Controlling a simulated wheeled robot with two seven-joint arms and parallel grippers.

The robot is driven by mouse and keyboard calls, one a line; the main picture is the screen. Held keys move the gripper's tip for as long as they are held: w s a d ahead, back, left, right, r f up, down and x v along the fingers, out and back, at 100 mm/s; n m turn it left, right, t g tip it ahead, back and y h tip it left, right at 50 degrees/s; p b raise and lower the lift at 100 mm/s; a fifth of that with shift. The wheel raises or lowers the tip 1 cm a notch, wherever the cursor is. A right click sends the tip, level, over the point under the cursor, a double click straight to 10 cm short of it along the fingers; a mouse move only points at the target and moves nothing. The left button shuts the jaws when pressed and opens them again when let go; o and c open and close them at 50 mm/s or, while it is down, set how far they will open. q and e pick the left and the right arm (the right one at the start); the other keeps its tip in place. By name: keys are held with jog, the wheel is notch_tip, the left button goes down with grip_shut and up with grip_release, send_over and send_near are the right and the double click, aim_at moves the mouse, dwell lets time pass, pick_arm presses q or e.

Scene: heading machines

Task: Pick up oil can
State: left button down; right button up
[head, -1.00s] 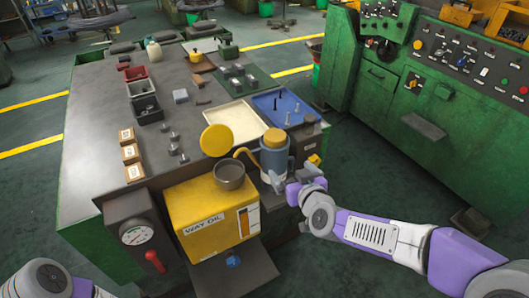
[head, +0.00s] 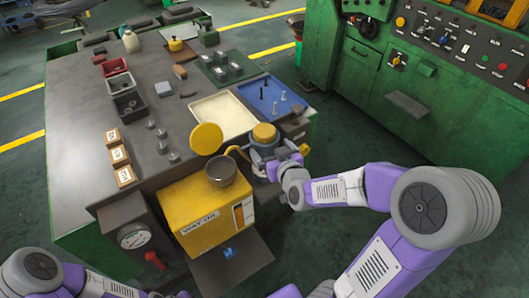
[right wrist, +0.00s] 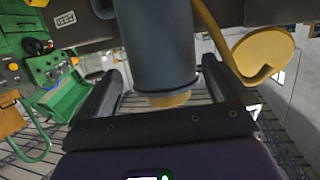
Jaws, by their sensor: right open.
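The oil can (head: 263,150) is a grey-blue cylinder with a yellow cap and a curved yellow spout. It stands at the table's front edge, right of the yellow WAY OIL box. My right gripper (head: 272,163) is at the can and partly hides its body. In the right wrist view the can (right wrist: 160,45) is between the two dark, open fingers, with a gap visible on the right side. The yellow spout shows at the right there. My left arm shows at the bottom left, but its gripper is out of the head view.
Behind the can are a blue tray (head: 285,103) and a cream tray (head: 222,112). A green machine (head: 400,90) stands across the aisle.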

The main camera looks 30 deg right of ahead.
jog(key=shift+w+p, duration=0.55)
jog(key=shift+p, duration=0.35)
jog(key=shift+b+x, duration=0.5)
jog(key=shift+x, duration=1.45)
jog(key=shift+s+a+f, duration=0.1)
jog(key=shift+c, duration=0.3)
jog(key=c, duration=1.4)
jog(key=shift+c, duration=0.7)
